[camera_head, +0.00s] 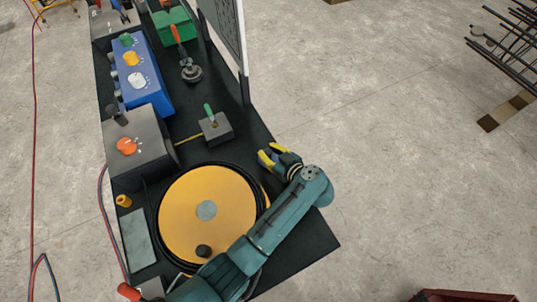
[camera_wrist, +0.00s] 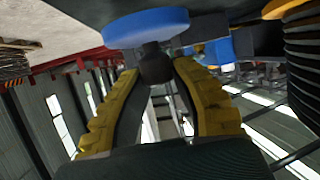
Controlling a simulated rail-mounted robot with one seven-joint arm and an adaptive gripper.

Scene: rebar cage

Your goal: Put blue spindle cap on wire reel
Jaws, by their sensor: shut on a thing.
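The blue spindle cap (camera_wrist: 146,27) is a flat blue disc with a black knob, seen in the wrist view. My gripper (camera_wrist: 157,66) has its yellow fingers on either side of the knob, shut on it. In the head view my gripper (camera_head: 268,157) is beside the upper right of the wire reel, near the bench's right edge; I cannot make out the cap there. The wire reel (camera_head: 178,207) lies flat on the bench, with a yellow face, grey centre, dark knob and black wire around it. Its black coils (camera_wrist: 304,75) show at the right in the wrist view.
The black bench (camera_head: 310,241) also bears a grey box with an orange knob (camera_head: 127,147), a blue box (camera_head: 140,75), and a small grey block with a green-handled tool (camera_head: 215,128). A tall panel (camera_head: 226,35) stands along its right edge.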

